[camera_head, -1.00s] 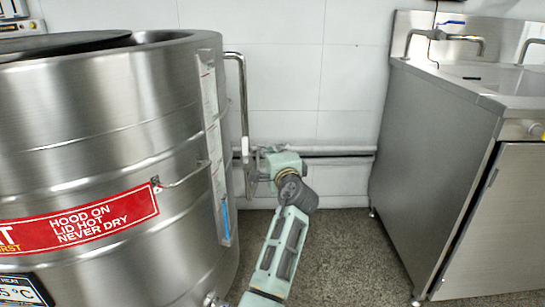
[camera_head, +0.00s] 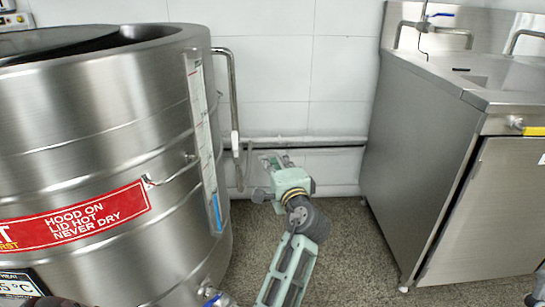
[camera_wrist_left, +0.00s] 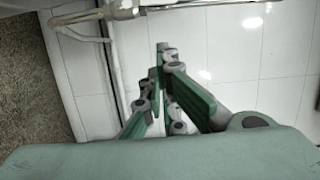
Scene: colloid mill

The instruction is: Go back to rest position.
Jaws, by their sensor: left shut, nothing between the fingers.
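My left arm comes up from the bottom of the head view, and my left gripper (camera_head: 272,162) is at its far end, in front of the white tiled wall and just right of the steel kettle (camera_head: 110,160). In the left wrist view the green fingers of the left gripper (camera_wrist_left: 160,62) come together at their tips with nothing between them. White tiles and pipes show beyond the fingertips. My right gripper is not in view.
The kettle's bent pipe (camera_head: 234,100) stands close left of the left gripper. A horizontal pipe (camera_head: 335,142) runs low along the wall. A steel sink cabinet (camera_head: 420,165) stands at right. Speckled floor (camera_head: 345,250) is free between kettle and cabinet.

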